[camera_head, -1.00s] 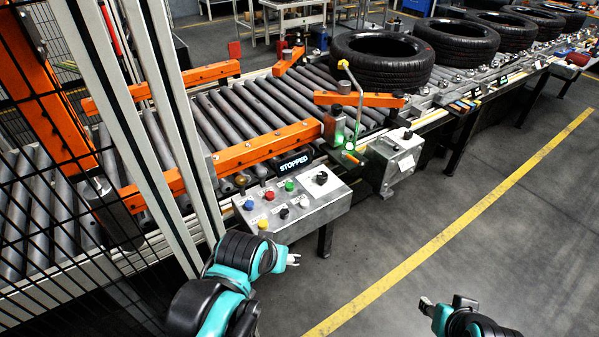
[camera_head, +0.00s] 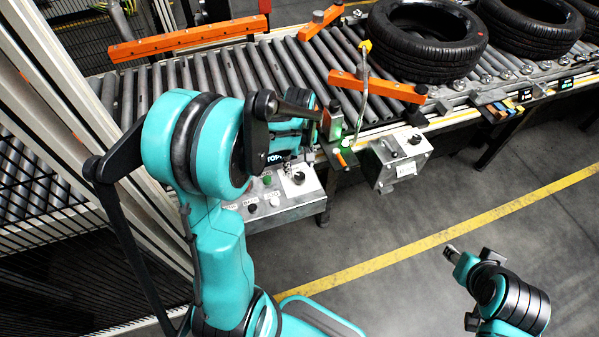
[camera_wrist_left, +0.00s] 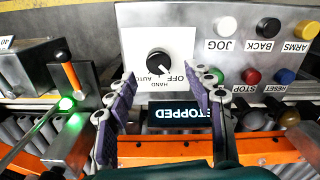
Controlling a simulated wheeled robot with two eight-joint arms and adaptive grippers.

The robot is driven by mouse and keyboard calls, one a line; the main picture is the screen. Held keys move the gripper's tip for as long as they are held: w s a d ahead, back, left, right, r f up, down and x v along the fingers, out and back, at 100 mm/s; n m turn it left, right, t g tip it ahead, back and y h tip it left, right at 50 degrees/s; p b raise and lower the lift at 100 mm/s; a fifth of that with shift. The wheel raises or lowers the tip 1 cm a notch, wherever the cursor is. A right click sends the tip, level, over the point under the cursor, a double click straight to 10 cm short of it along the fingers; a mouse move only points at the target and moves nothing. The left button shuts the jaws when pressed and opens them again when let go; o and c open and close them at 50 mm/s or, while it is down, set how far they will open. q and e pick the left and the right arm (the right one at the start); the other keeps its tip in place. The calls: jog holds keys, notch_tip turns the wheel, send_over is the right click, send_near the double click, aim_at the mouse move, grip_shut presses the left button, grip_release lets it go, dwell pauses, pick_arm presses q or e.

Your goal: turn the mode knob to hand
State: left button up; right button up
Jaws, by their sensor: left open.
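The mode knob (camera_wrist_left: 160,62) is a round black knob on a white plate marked OFF, HAND and AUTO, upside down in the left wrist view. Its pale mark points toward the lower right, near OFF. In the head view the knob (camera_head: 299,178) sits at the right of the grey control panel (camera_head: 290,213). My left gripper (camera_wrist_left: 168,82) is open, its purple-padded fingers on either side of the knob's plate, with nothing between them. I cannot tell the remaining gap to the panel. My right gripper (camera_head: 452,253) is low at the right, away from the panel.
The display (camera_wrist_left: 181,114) reads STOPPED. Labelled buttons, including a red one (camera_wrist_left: 251,76), sit beside the knob. A lever post (camera_head: 364,90) and a grey box (camera_head: 400,158) stand right of the panel. Tyres (camera_head: 428,40) lie on the roller conveyor behind.

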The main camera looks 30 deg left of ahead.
aim_at(300, 176)
pick_arm(q)
jog(key=f+b, duration=0.1)
jog(key=f, duration=0.3)
jog(key=shift+w+f, duration=0.2)
jog(key=shift+s+f, duration=0.1)
jog(key=shift+f, duration=0.3)
jog(key=shift+c, duration=0.3)
jog(key=c, duration=1.1)
